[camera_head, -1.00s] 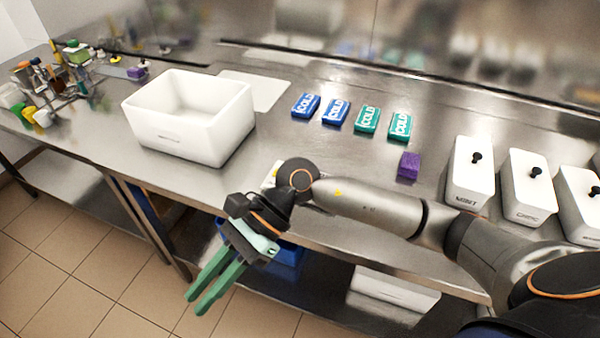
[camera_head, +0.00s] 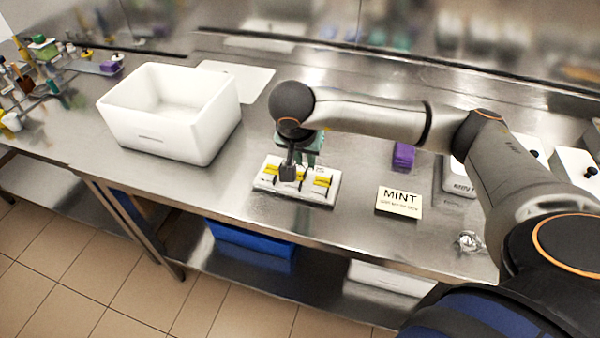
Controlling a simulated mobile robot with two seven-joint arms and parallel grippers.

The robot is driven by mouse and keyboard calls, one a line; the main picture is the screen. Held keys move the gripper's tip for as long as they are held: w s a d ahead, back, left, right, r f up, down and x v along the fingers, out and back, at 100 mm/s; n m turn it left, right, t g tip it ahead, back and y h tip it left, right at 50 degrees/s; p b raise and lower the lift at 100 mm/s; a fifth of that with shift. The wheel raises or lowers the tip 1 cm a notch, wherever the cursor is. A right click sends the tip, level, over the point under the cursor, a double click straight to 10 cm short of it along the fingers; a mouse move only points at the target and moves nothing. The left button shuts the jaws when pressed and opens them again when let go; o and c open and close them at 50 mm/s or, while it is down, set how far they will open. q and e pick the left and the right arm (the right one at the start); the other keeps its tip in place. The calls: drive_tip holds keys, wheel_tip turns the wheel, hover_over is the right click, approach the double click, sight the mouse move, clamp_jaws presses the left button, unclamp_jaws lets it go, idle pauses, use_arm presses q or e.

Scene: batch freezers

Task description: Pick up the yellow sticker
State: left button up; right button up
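Yellow stickers (camera_head: 322,181) lie on a white tray (camera_head: 318,199) near the front edge of the steel table, on both sides of my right gripper. My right gripper (camera_head: 303,158) is over the tray, with the wrist above it and green parts showing behind a dark mount. My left gripper is not in view.
A large white bin (camera_head: 150,132) stands to the left. A MINT card (camera_head: 399,201) and a purple block (camera_head: 404,155) are to the right. White lidded containers (camera_head: 577,165) stand further right. A blue crate (camera_head: 250,241) sits on the shelf below.

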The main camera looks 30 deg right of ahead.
sight(306, 171)
drive_tip(key=shift+a+p+x, duration=0.2)
drive_tip(key=shift+p+x, duration=0.3)
drive_tip(key=shift+x, duration=2.45)
drive_tip(key=shift+w, duration=0.1)
clamp_jaws()
